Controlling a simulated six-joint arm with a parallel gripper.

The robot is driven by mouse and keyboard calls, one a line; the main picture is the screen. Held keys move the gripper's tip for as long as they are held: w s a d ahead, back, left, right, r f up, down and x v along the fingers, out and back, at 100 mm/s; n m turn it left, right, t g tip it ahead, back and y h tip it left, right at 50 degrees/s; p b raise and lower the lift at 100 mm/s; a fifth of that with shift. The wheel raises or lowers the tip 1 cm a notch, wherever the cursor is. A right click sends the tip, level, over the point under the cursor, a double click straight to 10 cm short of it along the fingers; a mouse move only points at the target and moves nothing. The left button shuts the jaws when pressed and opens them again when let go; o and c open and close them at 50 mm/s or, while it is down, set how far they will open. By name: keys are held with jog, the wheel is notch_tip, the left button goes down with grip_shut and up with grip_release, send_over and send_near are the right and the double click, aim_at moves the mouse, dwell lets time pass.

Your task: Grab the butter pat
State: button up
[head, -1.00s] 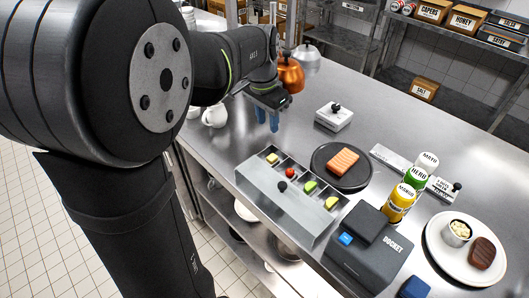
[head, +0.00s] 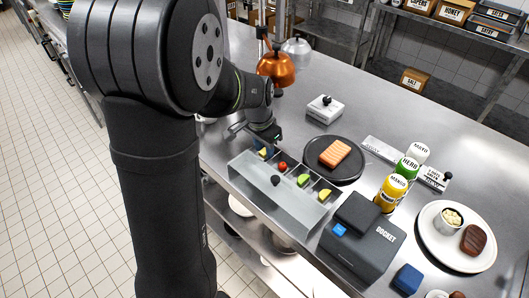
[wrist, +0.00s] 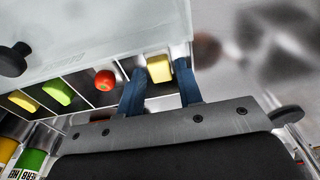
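The butter pat (wrist: 160,68) is a small yellow block in the end compartment of the divided tray (head: 297,164). In the head view the butter pat (head: 263,153) is at the tray's left end, partly hidden by my gripper (head: 262,146). In the wrist view the two blue fingers of my gripper (wrist: 159,72) stand on either side of the pat. Narrow gaps seem to show between the fingers and the pat, so the gripper looks open around it. The pat still sits in its compartment.
A pale lid (head: 268,186) with a black knob covers the tray's front. A tomato (wrist: 105,79) sits in the neighbouring compartment, with green and yellow pieces beyond. A black plate with salmon (head: 335,153) is right of the tray. The docket printer (head: 362,250) stands in front.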

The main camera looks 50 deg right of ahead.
jog(key=c, duration=0.5)
